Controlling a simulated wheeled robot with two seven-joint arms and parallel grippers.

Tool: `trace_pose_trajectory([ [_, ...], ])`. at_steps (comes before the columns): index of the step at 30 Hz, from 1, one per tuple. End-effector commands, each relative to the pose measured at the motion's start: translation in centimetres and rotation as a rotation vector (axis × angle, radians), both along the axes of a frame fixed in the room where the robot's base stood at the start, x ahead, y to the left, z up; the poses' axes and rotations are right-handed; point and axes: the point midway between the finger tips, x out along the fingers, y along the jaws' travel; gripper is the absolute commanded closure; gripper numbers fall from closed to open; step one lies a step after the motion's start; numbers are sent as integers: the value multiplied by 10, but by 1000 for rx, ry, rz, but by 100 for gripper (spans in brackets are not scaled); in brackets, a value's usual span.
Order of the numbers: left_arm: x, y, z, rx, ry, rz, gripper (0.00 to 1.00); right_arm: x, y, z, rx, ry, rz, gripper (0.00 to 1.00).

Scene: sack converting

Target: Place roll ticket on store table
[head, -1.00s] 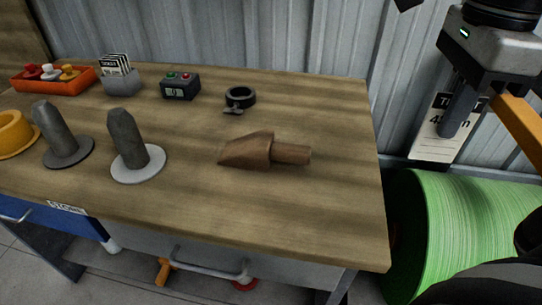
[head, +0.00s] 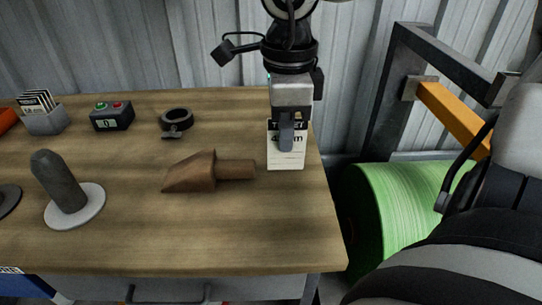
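My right gripper (head: 286,140) hangs over the right end of the wooden store table (head: 230,240). It is shut on the roll ticket (head: 287,160), a white card with dark print, partly hidden behind the finger. The ticket hangs upright to the right of the wooden wedge-shaped tool; I cannot tell whether its lower edge touches the tabletop. My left gripper is not in view.
A wooden tool (head: 208,172) lies just left of the ticket. A black ring clamp (head: 176,122), a counter box (head: 112,116), a card holder (head: 45,117) and a grey peg on a disc (head: 66,190) stand further left. A green roll (head: 400,205) is right of the table. The front right tabletop is clear.

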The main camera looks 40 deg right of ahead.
Motion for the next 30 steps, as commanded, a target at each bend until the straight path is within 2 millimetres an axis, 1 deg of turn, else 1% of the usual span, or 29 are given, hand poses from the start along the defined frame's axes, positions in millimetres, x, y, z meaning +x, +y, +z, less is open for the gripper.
trace_pose_trajectory([
  [1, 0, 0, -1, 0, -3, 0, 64, 5, 2, -10, -2, 6, 0, 100],
  [3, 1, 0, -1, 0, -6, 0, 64, 11, 5, -17, -3, 4, 1, 100],
  [6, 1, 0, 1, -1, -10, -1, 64, 17, 7, -23, -2, 1, 0, 100],
  [11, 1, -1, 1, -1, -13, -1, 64, 23, 9, -31, -2, 2, 2, 100],
  [15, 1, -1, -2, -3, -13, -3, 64, 22, 9, -52, 0, 4, 0, 100],
  [17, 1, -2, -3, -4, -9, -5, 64, 22, 9, -58, 0, 3, 2, 100],
  [25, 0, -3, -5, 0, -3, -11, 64, 22, 9, -59, 1, -1, 2, 100],
  [30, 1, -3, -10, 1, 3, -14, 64, 22, 9, -62, 0, 0, 1, 100],
])
